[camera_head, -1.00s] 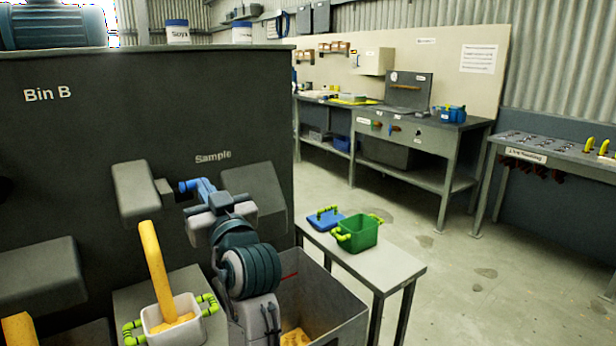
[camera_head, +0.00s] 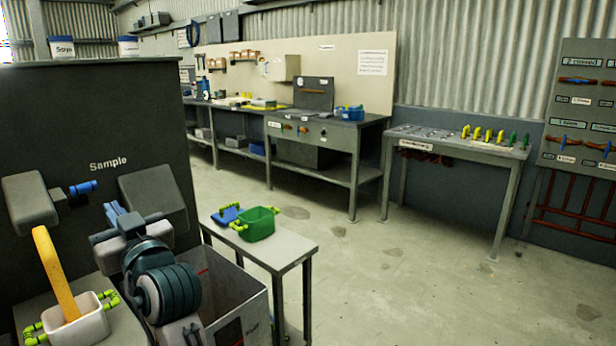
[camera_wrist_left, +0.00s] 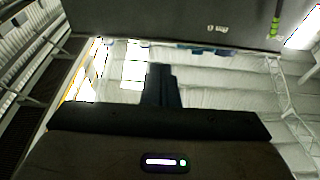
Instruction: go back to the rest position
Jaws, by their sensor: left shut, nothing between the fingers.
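My left gripper (camera_head: 116,214) shows in the head view in front of the dark machine marked Sample. It is shut with nothing between its fingers. The blue handle (camera_head: 82,187) of the sample outlet is just up and left of the fingertips, apart from them. In the left wrist view the shut fingers (camera_wrist_left: 160,85) point up against a bright roof, with a dark panel above. A yellow stream (camera_head: 57,275) runs down into a white container (camera_head: 76,327) with green handles at the lower left. My right gripper is not in view.
A small grey table (camera_head: 270,252) holds a green container (camera_head: 257,223) and a blue lid (camera_head: 227,215). A grey bin (camera_head: 234,298) stands beside my left arm. Workbenches (camera_head: 330,125) line the far wall. The concrete floor at right is clear.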

